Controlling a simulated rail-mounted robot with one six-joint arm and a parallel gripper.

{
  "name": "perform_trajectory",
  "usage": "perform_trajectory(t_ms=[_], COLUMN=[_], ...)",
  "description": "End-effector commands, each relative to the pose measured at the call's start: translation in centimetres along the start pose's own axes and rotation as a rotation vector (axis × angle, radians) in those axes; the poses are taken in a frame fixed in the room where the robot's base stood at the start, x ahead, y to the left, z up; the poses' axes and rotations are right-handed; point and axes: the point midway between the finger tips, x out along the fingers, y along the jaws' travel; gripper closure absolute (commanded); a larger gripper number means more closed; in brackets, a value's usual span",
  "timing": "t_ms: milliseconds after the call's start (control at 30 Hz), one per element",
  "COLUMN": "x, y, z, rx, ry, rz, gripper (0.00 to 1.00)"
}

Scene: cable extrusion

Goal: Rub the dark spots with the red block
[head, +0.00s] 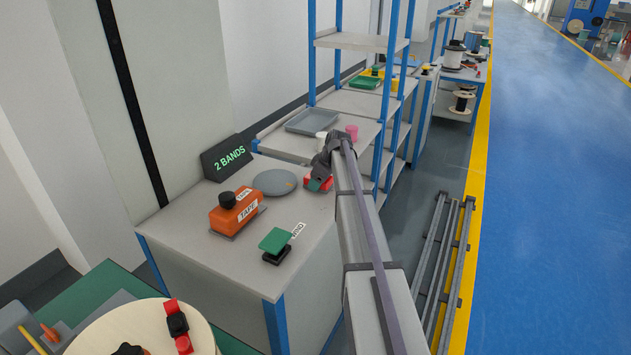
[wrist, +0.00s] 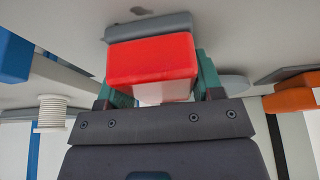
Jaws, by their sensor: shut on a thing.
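My gripper (head: 317,184) is at the back right of the near grey table (head: 230,262). Its teal fingers are shut on the red block (wrist: 150,60), which sits between them in the wrist view. The red block (head: 327,182) also shows partly in the head view. A grey slab (wrist: 148,26) lies against the block's far side; I cannot tell if it is part of it. A small dark spot (wrist: 140,11) shows on the pale surface beyond the slab. I cannot tell whether the block touches the surface.
A grey round plate (head: 274,182) lies left of my gripper. A grey tray (head: 312,121) is behind.

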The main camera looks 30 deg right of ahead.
Motion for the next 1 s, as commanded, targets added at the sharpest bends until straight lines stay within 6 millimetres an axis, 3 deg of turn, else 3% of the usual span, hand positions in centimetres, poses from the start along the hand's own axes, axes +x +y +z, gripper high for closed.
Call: perform_trajectory(t_ms=[200,400,700,1000], x=[-0.7,-0.8,-2.1,-2.4], y=[-0.1,0.0,-0.1,-0.1], z=[2.2,2.6,5.2,6.1], rx=[0.002,0.001,0.001,0.002], ry=[-0.001,-0.002,-0.001,0.000], rz=[0.000,0.000,0.001,0.001], gripper=[0.61,0.61,0.61,0.61])
